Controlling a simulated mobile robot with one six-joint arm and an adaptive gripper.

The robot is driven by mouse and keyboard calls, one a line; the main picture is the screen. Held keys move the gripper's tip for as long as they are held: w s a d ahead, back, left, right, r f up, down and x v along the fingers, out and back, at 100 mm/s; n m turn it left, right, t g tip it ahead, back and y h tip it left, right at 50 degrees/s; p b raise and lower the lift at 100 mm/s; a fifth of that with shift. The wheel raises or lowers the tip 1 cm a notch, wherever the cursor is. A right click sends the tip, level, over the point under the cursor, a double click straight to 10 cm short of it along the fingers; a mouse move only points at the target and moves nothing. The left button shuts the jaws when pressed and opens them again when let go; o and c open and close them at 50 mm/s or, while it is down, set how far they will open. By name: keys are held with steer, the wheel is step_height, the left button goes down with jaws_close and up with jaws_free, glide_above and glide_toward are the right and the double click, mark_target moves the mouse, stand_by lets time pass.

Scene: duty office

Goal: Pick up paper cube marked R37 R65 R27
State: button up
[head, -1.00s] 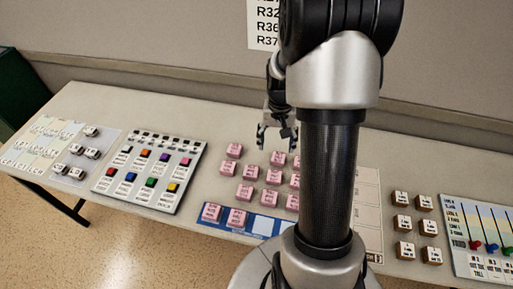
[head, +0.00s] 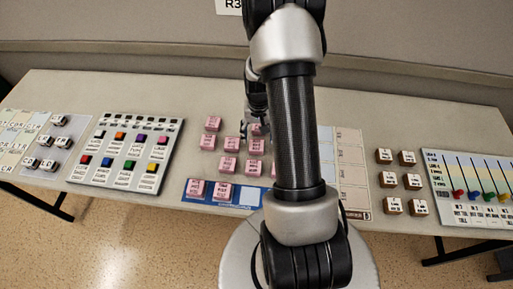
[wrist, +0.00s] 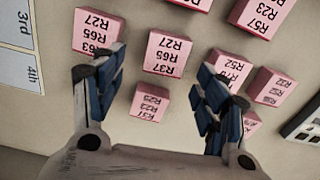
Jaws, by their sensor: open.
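The pink paper cube marked R37 R65 R27 (wrist: 168,53) is in the wrist view, upper middle, its print upside down there. My gripper (wrist: 161,68) is open, with one finger to the left and one to the right of this cube in the picture; I see no contact. A similar cube marked R63 R65 R27 (wrist: 97,35) lies to its left, partly behind the left finger. In the head view my gripper (head: 257,122) hangs over the pink cubes, partly hidden by my arm. I cannot tell which cube there is the marked one.
Several pink cubes (head: 230,144) stand close together; a small one (wrist: 150,102) lies between my fingers in the wrist view. Two cubes sit on a blue strip (head: 250,196). A button panel (head: 125,155) is left, brown blocks (head: 413,181) and a slider panel (head: 470,190) right.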

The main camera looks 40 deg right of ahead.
mark_target(257, 145)
steer(key=f+b, duration=0.1)
steer(key=f, duration=0.1)
steer(key=a+f+b, duration=0.1)
steer(key=f, duration=0.2)
steer(key=shift+c, duration=0.4)
steer(key=c, duration=1.1)
